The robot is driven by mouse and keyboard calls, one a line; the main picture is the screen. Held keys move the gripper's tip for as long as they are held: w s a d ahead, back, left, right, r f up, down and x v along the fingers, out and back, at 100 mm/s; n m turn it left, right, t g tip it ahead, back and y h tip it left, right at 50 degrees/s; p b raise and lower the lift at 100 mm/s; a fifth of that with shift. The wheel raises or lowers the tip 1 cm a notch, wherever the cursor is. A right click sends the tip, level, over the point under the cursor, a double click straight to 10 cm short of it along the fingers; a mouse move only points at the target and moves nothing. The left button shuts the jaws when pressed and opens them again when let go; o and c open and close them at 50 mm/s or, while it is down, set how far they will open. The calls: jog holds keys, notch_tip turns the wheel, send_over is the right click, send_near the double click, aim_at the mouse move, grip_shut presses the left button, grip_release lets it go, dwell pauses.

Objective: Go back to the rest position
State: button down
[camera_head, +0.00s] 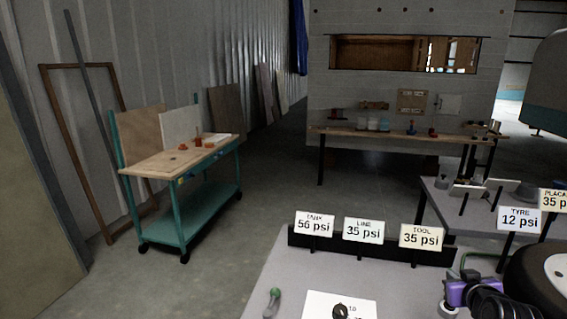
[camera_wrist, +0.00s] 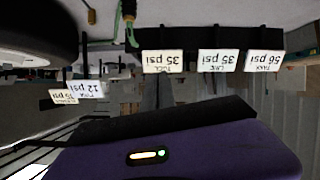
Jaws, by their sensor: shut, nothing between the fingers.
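My gripper (camera_wrist: 165,122) fills the bottom of the wrist view as a purple body with a small lit indicator and a dark part above it. It is shut and holds nothing. In the head view its purple body (camera_head: 470,290) is at the lower right, beside the black tyre (camera_head: 535,280) and over the grey bench's right side. The fingertips are not clear there. The tyre also shows in the wrist view (camera_wrist: 45,35), which is upside down. A green hose (camera_wrist: 131,32) with a dark fitting hangs close by.
The grey bench (camera_head: 265,270) carries a black rail with tank 56, line 35 and tool 35 psi signs (camera_head: 364,230). A tyre sign (camera_head: 519,219) reads 12 psi. A green-handled item (camera_head: 272,301) lies front left. A teal cart (camera_head: 185,225) stands left; the floor between is clear.

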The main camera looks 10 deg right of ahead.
jog(key=s+a+f+t, duration=0.1)
jog(key=s+a+t, duration=0.5)
jog(key=s+a, duration=1.6)
jog(key=s+a+n+g+y, duration=0.1)
jog(key=s+a+y, duration=0.2)
jog(key=s+a, duration=0.3)
jog(key=s+a+n+g+y, duration=0.1)
jog(key=s+a, duration=0.5)
jog(key=s, duration=0.9)
jog(key=shift+a+n+g+y+b, duration=0.3)
jog(key=shift+n+y, duration=0.2)
jog(key=shift+y, duration=0.4)
jog(key=shift+f, duration=0.1)
